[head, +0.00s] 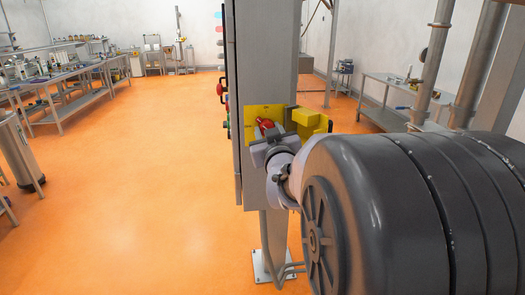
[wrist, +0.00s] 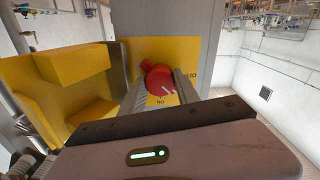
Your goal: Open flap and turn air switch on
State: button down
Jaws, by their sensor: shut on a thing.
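The red air switch knob (wrist: 159,79) sits on a yellow plate (wrist: 178,50) in the wrist view, with dark lettering around it. A white mark shows on the knob's lower right face. The knob also shows in the head view (head: 265,124). My gripper (head: 264,139) has its two fingers on either side of the knob, shut on it; the fingers also show in the wrist view (wrist: 160,84). The yellow flap (wrist: 75,65) stands open to the left of the knob in the wrist view and to the right in the head view (head: 310,121).
The switch is on a grey column (head: 270,60) with a control panel on its left side. A red handle (head: 220,89) sticks out from the panel. Workbenches (head: 75,85) stand far off at left. The orange floor (head: 140,180) is clear at left.

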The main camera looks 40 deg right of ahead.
jog(key=shift+r+m+b, duration=0.1)
jog(key=shift+m+b, duration=4.4)
jog(key=shift+b, duration=0.25)
jog(key=c, duration=0.9)
grip_release()
jog(key=shift+w, duration=0.15)
jog(key=p+v, duration=0.3)
jog(key=v, duration=1.4)
jog(key=shift+s+p, duration=0.3)
jog(key=shift+p, duration=0.05)
